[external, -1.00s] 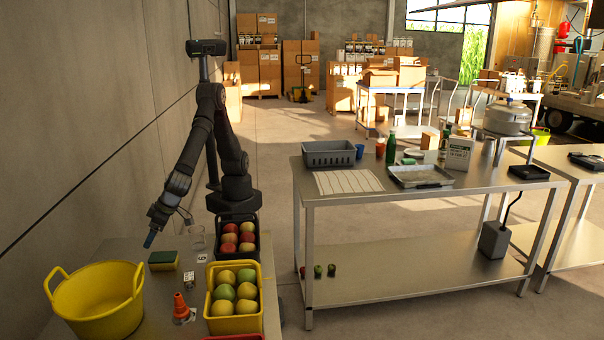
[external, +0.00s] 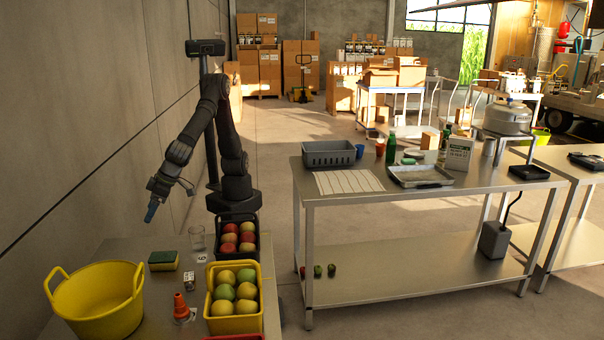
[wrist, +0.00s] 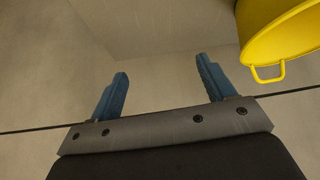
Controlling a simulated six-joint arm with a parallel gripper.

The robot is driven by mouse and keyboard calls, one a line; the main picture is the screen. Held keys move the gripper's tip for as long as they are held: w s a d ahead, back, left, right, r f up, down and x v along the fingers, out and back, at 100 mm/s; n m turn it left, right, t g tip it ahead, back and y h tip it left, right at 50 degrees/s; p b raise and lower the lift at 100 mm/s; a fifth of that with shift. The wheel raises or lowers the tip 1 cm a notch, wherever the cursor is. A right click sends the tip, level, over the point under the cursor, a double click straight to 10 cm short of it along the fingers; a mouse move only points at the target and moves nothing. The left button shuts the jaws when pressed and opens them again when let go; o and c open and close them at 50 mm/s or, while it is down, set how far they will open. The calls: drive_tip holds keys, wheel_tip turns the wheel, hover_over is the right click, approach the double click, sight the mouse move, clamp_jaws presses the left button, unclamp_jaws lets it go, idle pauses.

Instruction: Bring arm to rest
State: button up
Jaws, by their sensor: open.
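My gripper (external: 151,212) hangs above the back left part of the near table, close to the concrete wall, with its blue fingertips pointing down. In the wrist view, the two blue fingers of my gripper (wrist: 162,90) stand well apart with nothing between them. My arm reaches left from its base and bends downward. The gripper is above and behind the yellow tub (external: 98,305), which also shows at the top right of the wrist view (wrist: 285,35). It touches nothing that I can see.
A steel table (external: 420,200) stands to the right. The wall (external: 90,130) is close on the left.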

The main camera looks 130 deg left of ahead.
drive_tip(key=w+a+n+t, duration=0.1)
drive_tip(key=w+a+n, duration=0.2)
drive_tip(key=w+a, duration=0.3)
drive_tip(key=w+a+n+t, duration=0.2)
drive_tip(key=w+a, duration=0.4)
drive_tip(key=w, duration=1.1)
drive_tip(key=w+a+n+t+h, duration=0.1)
drive_tip(key=w+a+n, duration=0.3)
drive_tip(key=w, duration=0.8)
drive_tip(key=shift+a+r+t, duration=0.15)
drive_tip(key=shift+a+t, duration=0.35)
drive_tip(key=shift+a, duration=0.65)
